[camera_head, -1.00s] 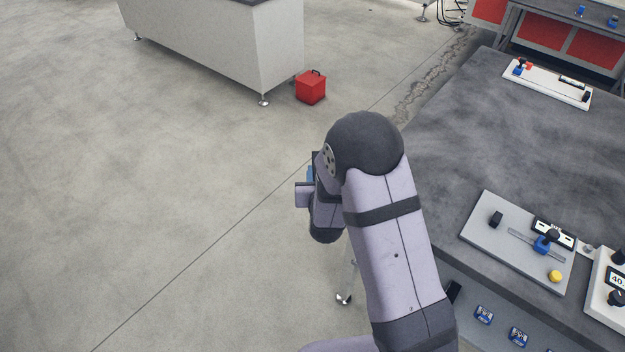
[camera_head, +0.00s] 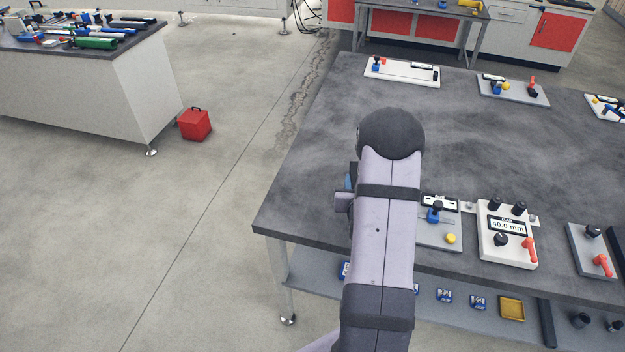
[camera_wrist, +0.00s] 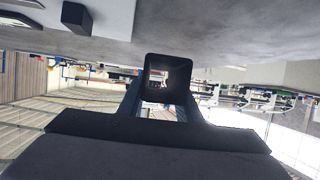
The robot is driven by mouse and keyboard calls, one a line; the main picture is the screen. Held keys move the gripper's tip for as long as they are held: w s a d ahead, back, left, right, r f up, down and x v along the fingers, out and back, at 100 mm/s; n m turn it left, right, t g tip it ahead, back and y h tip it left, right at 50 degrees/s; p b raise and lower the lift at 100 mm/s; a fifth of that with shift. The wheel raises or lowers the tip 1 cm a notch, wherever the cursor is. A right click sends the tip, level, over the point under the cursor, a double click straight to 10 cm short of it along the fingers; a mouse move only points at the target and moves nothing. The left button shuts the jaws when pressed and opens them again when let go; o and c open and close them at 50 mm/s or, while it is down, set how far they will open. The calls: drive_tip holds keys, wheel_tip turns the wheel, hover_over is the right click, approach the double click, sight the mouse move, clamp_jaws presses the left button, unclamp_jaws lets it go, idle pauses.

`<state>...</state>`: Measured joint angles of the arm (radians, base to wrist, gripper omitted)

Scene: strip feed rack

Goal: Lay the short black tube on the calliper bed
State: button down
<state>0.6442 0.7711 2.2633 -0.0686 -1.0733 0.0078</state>
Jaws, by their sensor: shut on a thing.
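The short black tube (camera_wrist: 150,62) is a hollow square piece with its open end facing the camera in the wrist view. My gripper (camera_wrist: 166,98) is shut on it, with one dark finger on each side. The wrist picture is upside down, with the bench top above. The calliper bed (camera_head: 428,243) is a grey plate with a blue slider, a scale and a yellow button. My arm hides its left part in the head view. Its plate (camera_wrist: 112,14) and black block (camera_wrist: 76,17) show at the wrist view's upper left, apart from the tube.
A white gap gauge (camera_head: 490,245) reading 40.0 mm stands right of the calliper. Another lever fixture (camera_head: 578,246) is further right. White (camera_head: 400,78) and grey (camera_head: 520,95) fixture plates lie at the back. The bench middle is clear. A red box (camera_head: 195,125) stands on the floor.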

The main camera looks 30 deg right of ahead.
drive_tip(key=s+d, duration=0.3)
drive_tip(key=s, duration=0.1)
drive_tip(key=s+d+r+m+g+h+p, duration=0.1)
drive_tip(key=s+d, duration=0.2)
drive_tip(key=s+d+m+h+p, duration=0.1)
drive_tip(key=s+d, duration=0.3)
drive_tip(key=shift+s+r+g, duration=0.3)
drive_tip(key=shift+r+g, duration=0.1)
drive_tip(key=shift+f, duration=0.1)
drive_tip(key=shift+f+b, duration=2.35)
drive_tip(key=shift+b, duration=0.15)
drive_tip(key=shift+f+b, duration=0.65)
drive_tip(key=c, duration=1.2)
unclamp_jaws()
drive_tip(key=shift+a, duration=0.15)
drive_tip(key=shift+s+a, duration=0.1)
